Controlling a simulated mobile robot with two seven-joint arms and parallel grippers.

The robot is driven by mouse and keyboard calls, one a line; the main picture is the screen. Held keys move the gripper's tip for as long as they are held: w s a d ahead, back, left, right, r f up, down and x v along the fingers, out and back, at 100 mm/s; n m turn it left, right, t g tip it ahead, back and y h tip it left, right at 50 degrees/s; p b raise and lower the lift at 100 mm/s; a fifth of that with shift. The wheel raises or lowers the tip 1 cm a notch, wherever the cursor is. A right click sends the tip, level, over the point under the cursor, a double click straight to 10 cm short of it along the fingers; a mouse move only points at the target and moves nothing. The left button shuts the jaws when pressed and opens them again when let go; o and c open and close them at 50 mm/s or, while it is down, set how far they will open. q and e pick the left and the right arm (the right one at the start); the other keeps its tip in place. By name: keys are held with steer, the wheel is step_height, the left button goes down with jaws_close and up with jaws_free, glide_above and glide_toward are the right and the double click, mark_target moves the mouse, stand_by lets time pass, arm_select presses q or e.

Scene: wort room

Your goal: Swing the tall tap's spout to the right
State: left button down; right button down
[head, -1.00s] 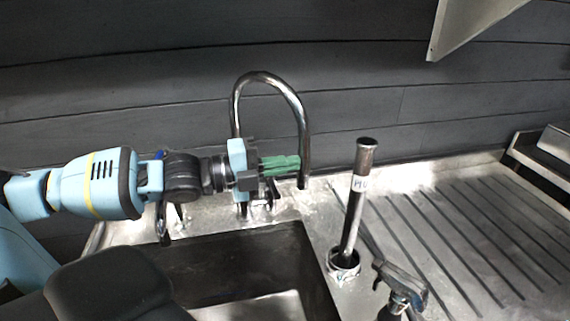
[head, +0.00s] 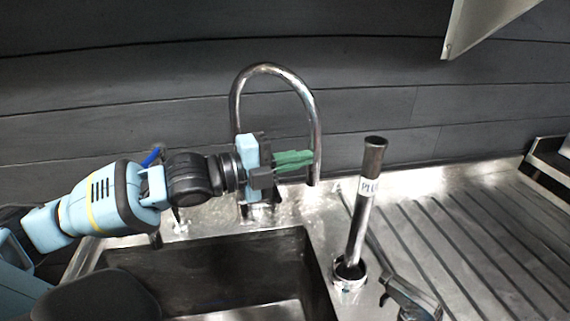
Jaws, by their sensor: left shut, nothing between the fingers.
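The tall tap (head: 275,70) is a shiny chrome gooseneck behind the sink (head: 210,250). Its spout comes down on the right side and ends at the right of its upright. My left gripper (head: 297,160), with green fingers, reaches in from the left in front of the tap's upright. Its fingers are shut and empty. Their tips are beside the left side of the spout's lower end and seem to touch it, though contact is hard to tell. The tap's base is partly hidden behind my gripper. My right gripper is not in view.
A metal standpipe (head: 361,215) with a label stands upright in a round hole to the right of the sink. A spray bottle head (head: 410,295) is in front of it. The ribbed draining board (head: 480,240) at the right is clear. A blue lever (head: 151,157) shows behind my arm.

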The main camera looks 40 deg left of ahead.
arm_select(q)
steer(key=shift+a, duration=0.1)
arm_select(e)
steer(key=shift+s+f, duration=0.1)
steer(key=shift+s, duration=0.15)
